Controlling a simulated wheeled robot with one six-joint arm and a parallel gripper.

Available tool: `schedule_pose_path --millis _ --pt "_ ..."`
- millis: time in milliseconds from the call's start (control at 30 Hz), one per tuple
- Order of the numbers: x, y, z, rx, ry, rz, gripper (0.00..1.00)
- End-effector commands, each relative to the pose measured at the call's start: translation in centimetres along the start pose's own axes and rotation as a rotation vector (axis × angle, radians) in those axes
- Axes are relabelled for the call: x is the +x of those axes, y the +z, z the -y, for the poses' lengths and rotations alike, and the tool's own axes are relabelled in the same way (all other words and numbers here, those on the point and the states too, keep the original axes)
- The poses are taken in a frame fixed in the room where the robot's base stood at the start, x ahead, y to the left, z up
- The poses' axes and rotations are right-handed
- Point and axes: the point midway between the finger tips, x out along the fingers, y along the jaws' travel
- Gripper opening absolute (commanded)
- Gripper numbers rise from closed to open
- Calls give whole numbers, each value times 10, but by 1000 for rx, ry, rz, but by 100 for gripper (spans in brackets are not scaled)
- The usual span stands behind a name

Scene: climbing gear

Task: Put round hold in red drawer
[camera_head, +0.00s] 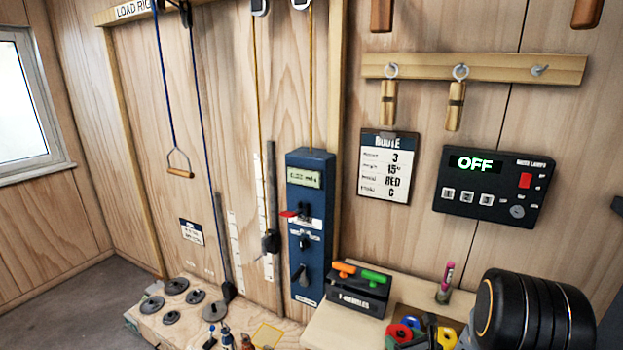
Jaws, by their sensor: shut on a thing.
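My gripper is not in view. Only a black rounded part of my arm shows at the lower right, and it hides part of the bench. No red drawer shows. Several small coloured pieces lie in a box at the bottom, among them a red one (399,333) and a yellow one (446,338). They are cut off and partly hidden, so I cannot tell whether any is the round hold.
A black box with orange and green handles (357,291) and a pink-capped tube (445,283) stand on the bench. A blue gauge unit (310,228), route card (387,168) and OFF panel (492,187) are on the wall. Grey discs (175,287) lie lower left.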

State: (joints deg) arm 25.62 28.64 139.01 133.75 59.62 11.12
Motion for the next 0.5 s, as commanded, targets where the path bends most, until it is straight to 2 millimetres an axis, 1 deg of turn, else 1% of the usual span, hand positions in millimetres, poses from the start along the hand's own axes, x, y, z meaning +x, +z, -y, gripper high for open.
schedule_pose_path --millis 33,100,233,300,400,467,500 --pt "12 -6 -17 -21 53 -4 42" --pt "22 -10 -35 -42 105 -9 42" --pt "34 -16 -59 -61 166 -18 42" --pt "36 -20 -66 -61 174 -22 42" --pt "38 -29 -66 -46 144 -25 42" --pt "37 -20 -61 -34 98 -16 42" --pt "35 -10 -59 -24 69 -12 42"
